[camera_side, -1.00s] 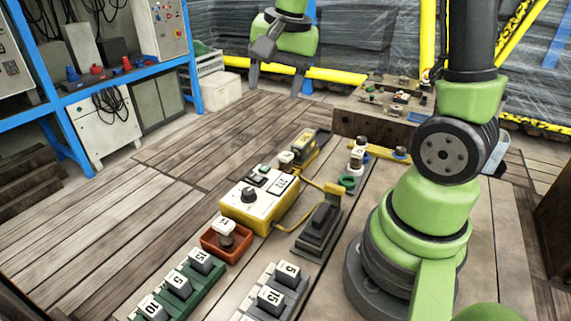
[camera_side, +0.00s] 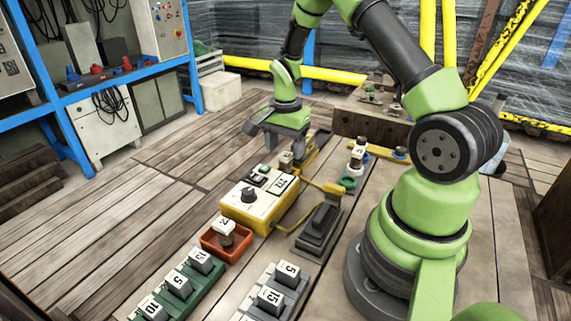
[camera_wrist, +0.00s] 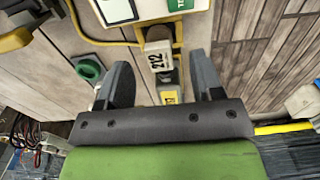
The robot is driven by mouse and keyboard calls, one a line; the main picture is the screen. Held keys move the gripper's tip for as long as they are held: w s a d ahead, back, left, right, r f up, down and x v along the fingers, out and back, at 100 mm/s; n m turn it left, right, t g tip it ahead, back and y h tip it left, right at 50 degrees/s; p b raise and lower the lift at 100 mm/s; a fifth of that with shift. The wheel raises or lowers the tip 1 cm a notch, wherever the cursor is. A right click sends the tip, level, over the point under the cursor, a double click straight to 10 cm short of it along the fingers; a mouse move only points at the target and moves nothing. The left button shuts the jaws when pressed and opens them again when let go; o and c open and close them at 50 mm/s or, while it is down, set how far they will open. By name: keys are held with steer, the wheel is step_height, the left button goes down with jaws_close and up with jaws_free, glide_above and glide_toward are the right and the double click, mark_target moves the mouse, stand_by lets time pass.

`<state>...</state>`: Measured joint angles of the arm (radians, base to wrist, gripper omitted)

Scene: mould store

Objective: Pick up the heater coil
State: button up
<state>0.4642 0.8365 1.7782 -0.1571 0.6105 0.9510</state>
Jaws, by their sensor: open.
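No part is marked as the heater coil, and I cannot tell for sure which one it is. A small grey block with a white label reading 212 (camera_wrist: 158,56) stands at the end of a yellow holder (camera_wrist: 177,27). It also shows in the side view (camera_side: 286,158), behind the yellow control box. My gripper (camera_side: 282,146) is above and just behind this block, pointing down. In the wrist view my gripper (camera_wrist: 157,62) is open, with the block between its two fingers in the picture. No contact shows. The fingers partly hide the holder in the side view.
The yellow control box (camera_side: 238,210) with a black knob is in front. A black pedal-like part (camera_side: 320,228) and a green ring (camera_side: 347,183) lie to its right. An orange tray (camera_side: 210,240) and numbered blocks (camera_side: 178,283) stand nearer.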

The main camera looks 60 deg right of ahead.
mark_target(285, 155)
step_height(285, 155, down, 4)
steer(key=shift+r, duration=0.2)
steer(key=shift+c, duration=0.2)
jaws_close()
steer(key=shift+r, duration=0.15)
